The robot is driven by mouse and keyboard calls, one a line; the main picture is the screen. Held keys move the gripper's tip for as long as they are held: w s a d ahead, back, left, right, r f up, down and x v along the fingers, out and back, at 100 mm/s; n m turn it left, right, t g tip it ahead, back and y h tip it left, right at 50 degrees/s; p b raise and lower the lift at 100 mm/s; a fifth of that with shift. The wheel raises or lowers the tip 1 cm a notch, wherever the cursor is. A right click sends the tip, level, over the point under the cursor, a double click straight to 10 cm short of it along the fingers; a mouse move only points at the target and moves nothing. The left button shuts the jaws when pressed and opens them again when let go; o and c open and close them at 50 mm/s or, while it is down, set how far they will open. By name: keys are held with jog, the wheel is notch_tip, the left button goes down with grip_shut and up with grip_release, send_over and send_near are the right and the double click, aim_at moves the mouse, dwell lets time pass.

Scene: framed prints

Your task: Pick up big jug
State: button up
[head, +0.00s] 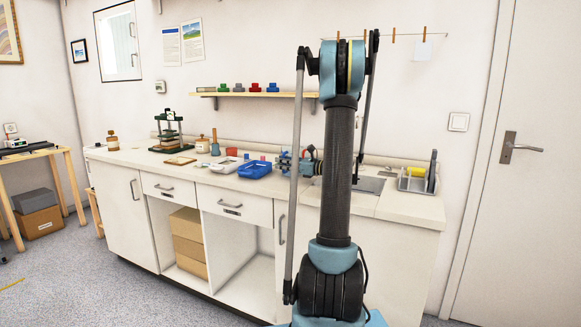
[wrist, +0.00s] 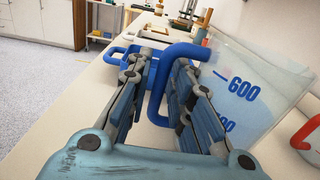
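The big jug (wrist: 240,95) is clear, with blue markings including "600", and stands on the counter at the right of the wrist view. Its blue handle (wrist: 157,98) points toward my gripper (wrist: 163,66). The gripper's fingers are apart, one on each side of the handle, with a gap visible between them. I cannot tell whether either finger touches the handle. In the head view my gripper (head: 287,161) is low over the counter, and my arm hides the jug.
A red handle (wrist: 307,136) is right of the jug. A blue tray (head: 254,171) and a white tray (head: 225,164) lie left of my gripper on the counter (head: 410,207). A dish rack (head: 411,184) stands at the right. A shelf (head: 250,95) hangs above.

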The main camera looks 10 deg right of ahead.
grip_shut()
jog(key=shift+r, duration=0.25)
